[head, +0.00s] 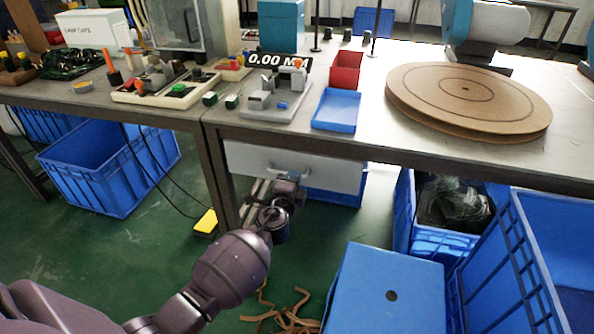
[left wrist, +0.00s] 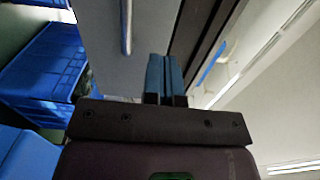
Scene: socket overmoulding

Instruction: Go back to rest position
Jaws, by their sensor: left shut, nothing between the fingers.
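My left arm comes in from the lower left in the head view. My left gripper (head: 291,176) is below the table's front edge, in front of a pale drawer front (head: 335,177). In the left wrist view its two blue fingers (left wrist: 165,78) are together with nothing between them. A grey surface with a bar-like handle (left wrist: 126,28) shows just beyond the fingers. I cannot tell whether the gripper touches the drawer. My right gripper is in neither view.
The table (head: 380,140) holds a round wooden board (head: 468,101), a blue tray (head: 336,110) and a red bin (head: 345,70). Below are blue crates (head: 108,165) and a blue box (head: 387,290). A yellow pedal (head: 206,222) lies on the green floor.

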